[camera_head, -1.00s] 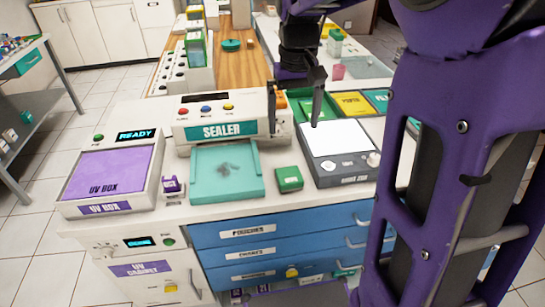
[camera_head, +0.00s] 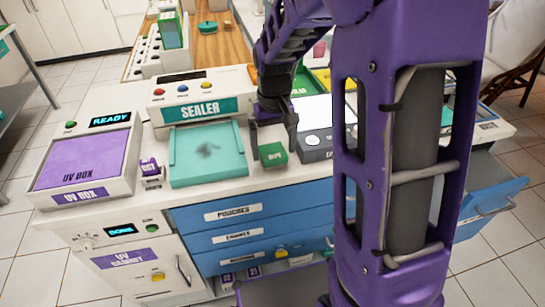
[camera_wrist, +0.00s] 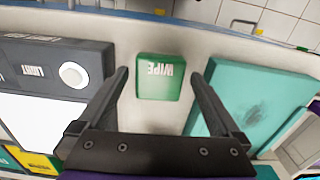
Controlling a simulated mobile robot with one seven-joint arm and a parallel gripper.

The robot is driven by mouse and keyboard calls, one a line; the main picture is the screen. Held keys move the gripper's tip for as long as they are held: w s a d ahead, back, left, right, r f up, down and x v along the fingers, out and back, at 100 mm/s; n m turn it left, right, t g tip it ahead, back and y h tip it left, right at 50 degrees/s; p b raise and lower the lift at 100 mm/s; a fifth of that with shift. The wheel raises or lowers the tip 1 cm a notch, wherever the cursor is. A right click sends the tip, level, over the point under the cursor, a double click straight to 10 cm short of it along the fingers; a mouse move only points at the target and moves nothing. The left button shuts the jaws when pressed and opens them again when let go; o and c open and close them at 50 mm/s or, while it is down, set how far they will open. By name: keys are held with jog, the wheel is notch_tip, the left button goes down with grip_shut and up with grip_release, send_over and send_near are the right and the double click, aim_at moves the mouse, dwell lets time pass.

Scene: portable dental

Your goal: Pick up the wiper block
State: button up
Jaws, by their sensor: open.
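The wiper block is a small green block (camera_head: 273,154) on the white counter, between the teal tray and the grey device. In the wrist view the green block (camera_wrist: 160,77) carries the white word "WIPE" and lies between and just beyond my fingertips. My gripper (camera_head: 273,148) is above and around the block's near area, pointing down. In the wrist view my gripper (camera_wrist: 162,80) is open and empty, with one finger on each side of the block and clear gaps. Whether the fingertips are down at block height I cannot tell.
The teal tray (camera_head: 184,178) with a dark smudge lies left of the block, in front of the sealer (camera_head: 196,107). The grey device with a white top (camera_head: 312,152) stands close on the right. The counter's front edge (camera_wrist: 220,35) is near the block.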

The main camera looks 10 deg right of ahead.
aim_at(273, 153)
jog(key=shift+f, duration=0.85)
jog(key=c, duration=1.3)
jog(key=shift+o, duration=0.2)
notch_tip(273, 153, up, 10)
jog(key=p, duration=0.2)
jog(key=o, duration=0.9)
jog(key=c, duration=0.7)
jog(key=shift+r, duration=0.1)
